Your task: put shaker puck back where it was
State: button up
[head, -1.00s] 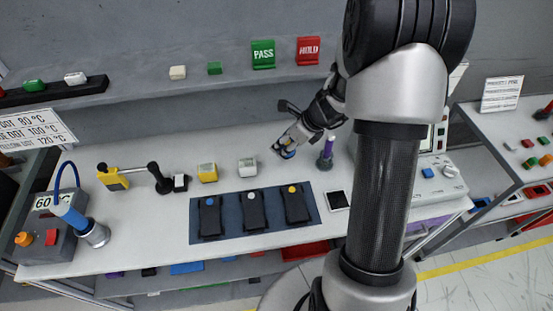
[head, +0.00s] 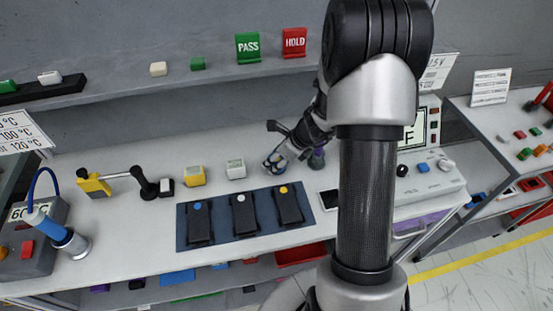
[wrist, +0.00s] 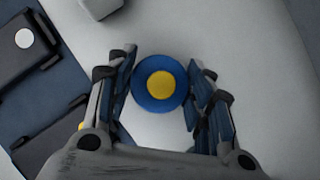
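The shaker puck looks to be the round blue disc with a yellow centre (wrist: 160,84) in the wrist view. It sits between the fingertips of my gripper (wrist: 160,72), which close in on its two sides. In the head view my gripper (head: 274,164) is low over the table behind the dark mat, tilted down to the left. The puck is small and hard to make out there. I cannot tell whether its underside touches the table.
A blue mat (head: 181,240) with several black modules lies in front. A white block (head: 236,169) and a yellow block (head: 195,175) stand to the left. A purple post (head: 317,158) stands close to the right of my gripper. Bare table shows around the puck.

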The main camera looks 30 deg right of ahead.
jog(key=o, duration=0.4)
jog(key=p+v, duration=0.6)
jog(key=v, duration=0.6)
jog(key=s+a+r+n, duration=0.2)
jog(key=a+r+n, duration=0.5)
jog(key=a+r, duration=0.1)
jog(key=s+a+r+n+h, duration=0.1)
jog(key=s+a+r+n, duration=0.2)
jog(key=s+n, duration=0.3)
jog(key=s+a+r+n+h, duration=0.1)
jog(key=s+a+r+n, duration=0.2)
jog(key=s+n, duration=0.3)
jog(key=s+a+r+n+h, duration=0.1)
jog(key=s+a+r+n, duration=0.2)
jog(key=n, duration=0.8)
jog(key=shift+s+a+r+g, duration=0.1)
jog(key=shift+s+r+g, duration=0.05)
jog(key=shift+s+r, duration=0.65)
jog(key=shift+s+r+g, duration=0.15)
jog(key=shift+s+r, duration=0.35)
jog(key=shift+s, duration=0.55)
